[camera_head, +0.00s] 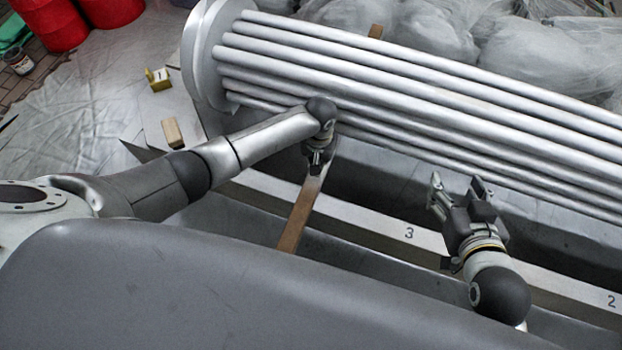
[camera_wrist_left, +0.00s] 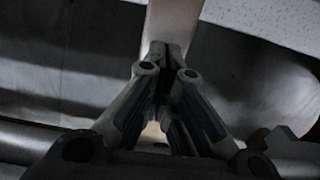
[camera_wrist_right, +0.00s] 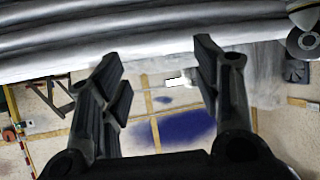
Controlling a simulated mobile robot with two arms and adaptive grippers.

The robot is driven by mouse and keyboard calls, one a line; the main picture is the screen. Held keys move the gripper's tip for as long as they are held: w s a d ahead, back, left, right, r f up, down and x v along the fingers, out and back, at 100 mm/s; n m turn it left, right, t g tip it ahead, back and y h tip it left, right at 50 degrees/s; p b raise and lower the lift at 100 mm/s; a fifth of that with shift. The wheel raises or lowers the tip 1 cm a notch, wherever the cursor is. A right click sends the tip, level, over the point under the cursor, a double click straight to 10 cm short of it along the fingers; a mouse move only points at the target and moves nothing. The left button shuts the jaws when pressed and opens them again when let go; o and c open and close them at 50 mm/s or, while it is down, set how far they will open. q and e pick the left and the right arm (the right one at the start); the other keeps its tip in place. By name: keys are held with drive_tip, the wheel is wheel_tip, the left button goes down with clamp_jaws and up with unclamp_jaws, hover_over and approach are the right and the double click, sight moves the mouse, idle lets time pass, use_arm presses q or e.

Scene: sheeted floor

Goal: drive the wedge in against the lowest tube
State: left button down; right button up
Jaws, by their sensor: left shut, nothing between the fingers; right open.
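The silver tubes (camera_head: 400,100) run in a bundle from a round end plate at upper left to the right edge. The lowest tube (camera_head: 480,172) is on the near side. A brown wooden bar (camera_head: 296,222) slants out from under the tubes; a wooden end (camera_head: 376,31) shows beyond them. A small wooden block (camera_head: 172,131), perhaps the wedge, lies left of the tubes. My left gripper (camera_head: 316,162) is shut and empty over the bar, whose pale face (camera_wrist_left: 172,20) shows past its fingertips (camera_wrist_left: 165,50). My right gripper (camera_head: 457,188) is open and empty, short of the tubes.
A pale beam (camera_head: 385,228) marked 3 and 2 runs below the tubes. A yellow marker (camera_head: 158,79) stands on the sheeted floor (camera_head: 95,115). Wrapped bundles (camera_head: 440,30) fill the back. Floor lies below my right gripper (camera_wrist_right: 155,80).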

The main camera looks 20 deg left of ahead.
use_arm(q)
drive_tip(key=shift+w, duration=0.45)
use_arm(e)
drive_tip(key=shift+w+a+r, duration=0.1)
drive_tip(key=shift+w+r, duration=0.05)
drive_tip(key=shift+r, duration=0.1)
